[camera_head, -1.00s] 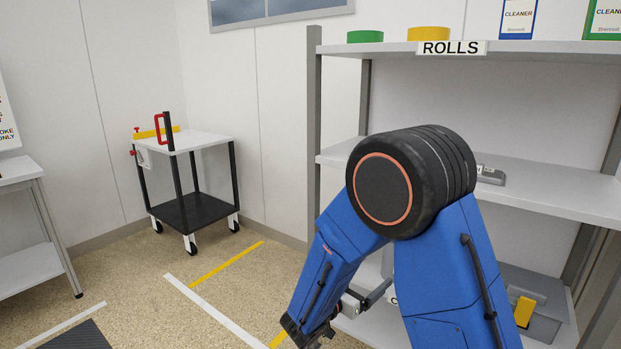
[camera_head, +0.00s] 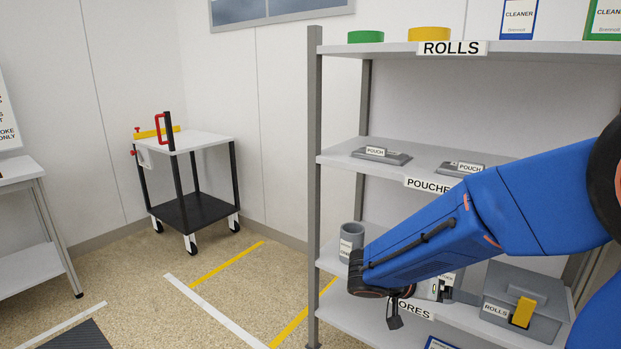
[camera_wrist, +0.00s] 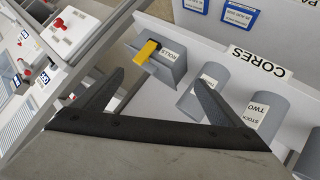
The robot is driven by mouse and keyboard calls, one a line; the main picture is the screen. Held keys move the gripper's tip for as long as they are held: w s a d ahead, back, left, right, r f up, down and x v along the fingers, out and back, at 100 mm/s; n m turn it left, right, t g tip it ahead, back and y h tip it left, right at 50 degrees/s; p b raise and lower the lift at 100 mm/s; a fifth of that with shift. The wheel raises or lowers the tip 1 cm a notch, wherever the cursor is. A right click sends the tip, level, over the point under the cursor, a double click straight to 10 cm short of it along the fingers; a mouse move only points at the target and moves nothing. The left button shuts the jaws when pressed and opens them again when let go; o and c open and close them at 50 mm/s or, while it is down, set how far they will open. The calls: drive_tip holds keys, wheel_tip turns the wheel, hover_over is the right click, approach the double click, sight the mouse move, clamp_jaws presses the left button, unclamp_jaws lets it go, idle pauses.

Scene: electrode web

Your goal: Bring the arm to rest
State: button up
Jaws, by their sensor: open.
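My blue arm reaches in from the right in the head view, in front of the shelf unit. My gripper hangs at the arm's end near the cores shelf in the head view, small and partly hidden by the arm. In the wrist view my gripper (camera_wrist: 157,92) shows two dark fingers spread apart with nothing between them.
The shelf unit (camera_head: 315,190) carries two grey pouches (camera_head: 381,156) on its middle board and a grey core (camera_head: 351,240) below. The grey rolls box (camera_head: 527,300) stands at lower right. A white-topped cart (camera_head: 200,140) stands at back left. Floor between is clear.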

drive_tip(key=s+d+n+g+y, duration=0.25)
drive_tip(key=s+y, duration=0.25)
drive_tip(key=s, duration=0.7)
drive_tip(key=s+a+r+n+t+y, duration=0.4)
drive_tip(key=s+a+n+y, duration=0.1)
drive_tip(key=s, duration=0.3)
drive_tip(key=shift+s+a+r+n+y, duration=0.15)
drive_tip(key=shift+a+r+n+y, duration=0.15)
drive_tip(key=shift+a+y, duration=0.6)
